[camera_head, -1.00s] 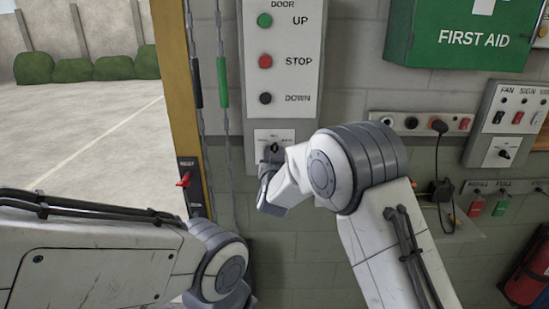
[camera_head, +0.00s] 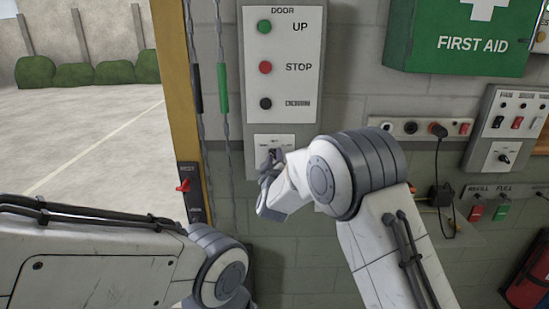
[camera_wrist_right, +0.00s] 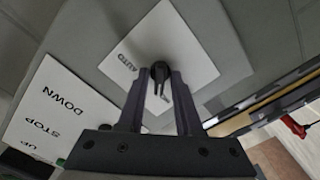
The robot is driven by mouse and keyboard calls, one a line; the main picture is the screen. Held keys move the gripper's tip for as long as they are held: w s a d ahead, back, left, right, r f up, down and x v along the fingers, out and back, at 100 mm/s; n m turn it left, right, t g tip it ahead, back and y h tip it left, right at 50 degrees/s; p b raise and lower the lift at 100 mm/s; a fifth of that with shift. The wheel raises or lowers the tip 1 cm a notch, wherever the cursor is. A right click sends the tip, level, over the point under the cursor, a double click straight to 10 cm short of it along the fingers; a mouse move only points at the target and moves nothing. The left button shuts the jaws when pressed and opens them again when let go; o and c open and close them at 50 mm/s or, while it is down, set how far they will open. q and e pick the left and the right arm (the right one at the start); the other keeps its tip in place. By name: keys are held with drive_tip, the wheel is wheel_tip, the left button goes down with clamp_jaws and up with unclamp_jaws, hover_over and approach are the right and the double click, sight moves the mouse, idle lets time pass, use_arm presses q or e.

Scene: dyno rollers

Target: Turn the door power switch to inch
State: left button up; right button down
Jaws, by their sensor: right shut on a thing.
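The door power switch is a small dark knob (camera_wrist_right: 160,72) on a white plate (camera_head: 290,140) at the bottom of the grey door panel (camera_head: 284,80). My right gripper (camera_wrist_right: 161,76) is shut on the knob in the right wrist view, with a fingertip on each side. In the head view my right gripper (camera_head: 270,158) is at the plate and hides most of the knob. One word on the plate, "AUTO", can be read in the wrist view; the other labels are too small or covered. My left arm shows at the lower left of the head view, but its fingers are not visible.
Green UP (camera_head: 264,27), red STOP (camera_head: 265,67) and dark DOWN (camera_head: 265,103) buttons sit above the switch. Chains (camera_head: 222,100) hang to its left, beside a red lever (camera_head: 184,186) on the door post. A first aid box (camera_head: 460,38) and a socket strip (camera_head: 420,128) are to the right.

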drive_tip(key=shift+a+n, duration=0.1)
drive_tip(key=shift+n, duration=0.4)
drive_tip(key=c, duration=0.9)
unclamp_jaws()
drive_tip(key=s+b, duration=0.3)
drive_tip(key=s, duration=0.7)
drive_tip(key=shift+s+b, duration=0.25)
drive_tip(key=shift+b, duration=0.1)
